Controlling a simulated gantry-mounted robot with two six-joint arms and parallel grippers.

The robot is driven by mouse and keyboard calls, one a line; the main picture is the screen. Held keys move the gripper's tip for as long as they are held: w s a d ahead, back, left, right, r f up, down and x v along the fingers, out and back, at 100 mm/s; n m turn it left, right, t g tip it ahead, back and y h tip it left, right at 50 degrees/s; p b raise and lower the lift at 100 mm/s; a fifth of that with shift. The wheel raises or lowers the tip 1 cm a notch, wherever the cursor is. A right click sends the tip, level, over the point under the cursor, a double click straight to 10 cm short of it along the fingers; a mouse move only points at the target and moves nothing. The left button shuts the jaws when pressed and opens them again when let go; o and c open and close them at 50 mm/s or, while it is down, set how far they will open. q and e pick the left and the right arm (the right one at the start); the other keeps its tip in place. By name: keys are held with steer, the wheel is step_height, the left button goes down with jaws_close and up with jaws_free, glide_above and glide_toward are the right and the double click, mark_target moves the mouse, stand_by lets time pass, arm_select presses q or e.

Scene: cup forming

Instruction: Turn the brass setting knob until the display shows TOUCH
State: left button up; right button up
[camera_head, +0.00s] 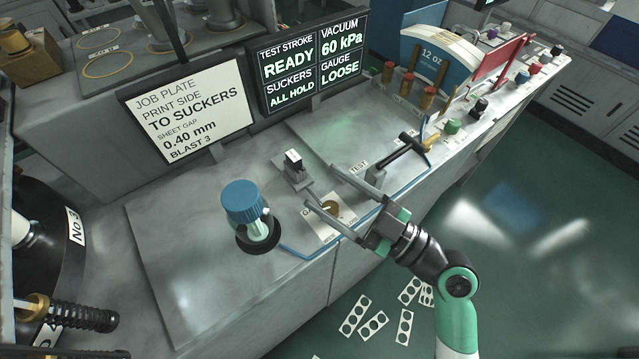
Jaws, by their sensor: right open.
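The display (311,62) at the upper middle reads TEST STROKE READY, SUCKERS ALL HOLD, VACUUM 60 kPa and GAUGE LOOSE. The brass setting knob (331,207) sits on a pale plate near the front edge of the bench, partly hidden by my right gripper. My right gripper (320,185) reaches in from the lower right with its jaws open. In the picture the knob lies between its two fingers, close to the nearer one. I cannot tell whether a finger touches it. My left gripper is not in view.
A blue-capped post (243,203) stands left of the knob, and a small black switch (293,165) behind it. A black T-handle (400,150) stands to the right. A job plate sign (188,112) is at the back left. Punched sheets lie on the floor.

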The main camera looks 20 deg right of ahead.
mark_target(324, 203)
steer(key=s+d+f+m+h+p, duration=0.3)
steer(key=s+d+f+m, duration=0.15)
steer(key=f, duration=0.45)
steer(key=shift+m+g, duration=0.3)
steer(key=shift+m, duration=0.15)
steer(key=x, duration=1)
steer(key=shift+w+a+f, duration=0.15)
steer(key=shift+w+f, duration=0.2)
steer(key=shift+w, duration=0.05)
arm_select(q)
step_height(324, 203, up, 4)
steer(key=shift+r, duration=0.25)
arm_select(e)
jaws_close()
